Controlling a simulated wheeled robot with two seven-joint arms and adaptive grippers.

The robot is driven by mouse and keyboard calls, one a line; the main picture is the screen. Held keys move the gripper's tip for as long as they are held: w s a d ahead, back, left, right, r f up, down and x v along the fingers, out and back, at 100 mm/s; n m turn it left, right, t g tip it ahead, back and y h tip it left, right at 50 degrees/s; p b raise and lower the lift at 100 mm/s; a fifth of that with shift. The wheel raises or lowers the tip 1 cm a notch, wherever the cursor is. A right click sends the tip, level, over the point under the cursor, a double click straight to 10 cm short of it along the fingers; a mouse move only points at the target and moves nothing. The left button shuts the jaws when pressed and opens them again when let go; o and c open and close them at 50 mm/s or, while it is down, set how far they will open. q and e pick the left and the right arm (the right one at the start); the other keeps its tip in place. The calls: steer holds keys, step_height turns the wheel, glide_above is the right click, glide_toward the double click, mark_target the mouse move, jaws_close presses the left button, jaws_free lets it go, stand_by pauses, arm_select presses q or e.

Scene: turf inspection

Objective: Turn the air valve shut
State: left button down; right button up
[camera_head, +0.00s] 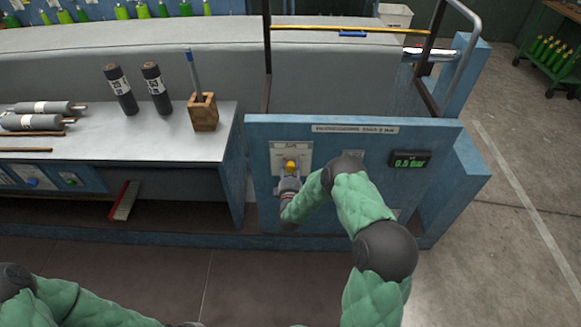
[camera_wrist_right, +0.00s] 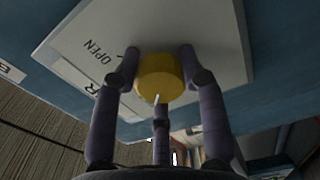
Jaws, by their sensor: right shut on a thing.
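The air valve is a yellow round knob (camera_head: 291,165) on a white plate marked AIR (camera_head: 299,149), set in the blue panel below the grey bench. My right gripper (camera_head: 290,176) reaches it from the front and is shut on it. In the right wrist view the fingers of my gripper (camera_wrist_right: 160,72) surround the yellow knob (camera_wrist_right: 159,78). A pale mark shows on the knob's lower edge there. The word OPEN (camera_wrist_right: 94,51) is printed on the plate to the left of the knob. Of my left arm only green links show at the lower left; its gripper is out of view.
A display reading 0.5 bar (camera_head: 410,160) in green sits to the right on the blue panel (camera_head: 350,128). A wooden block (camera_head: 202,111) with a tool and two dark rollers (camera_head: 121,88) stand on the table to the left. A brush (camera_head: 125,200) leans below it.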

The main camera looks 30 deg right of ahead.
steer(key=shift+s+d, duration=0.1)
steer(key=shift+d, duration=0.15)
steer(key=o, duration=1.1)
steer(key=shift+o, duration=0.2)
steer(key=shift+a, duration=0.1)
steer(key=shift+s+a, duration=0.35)
steer(key=shift+s, duration=0.1)
steer(key=v, duration=1.1)
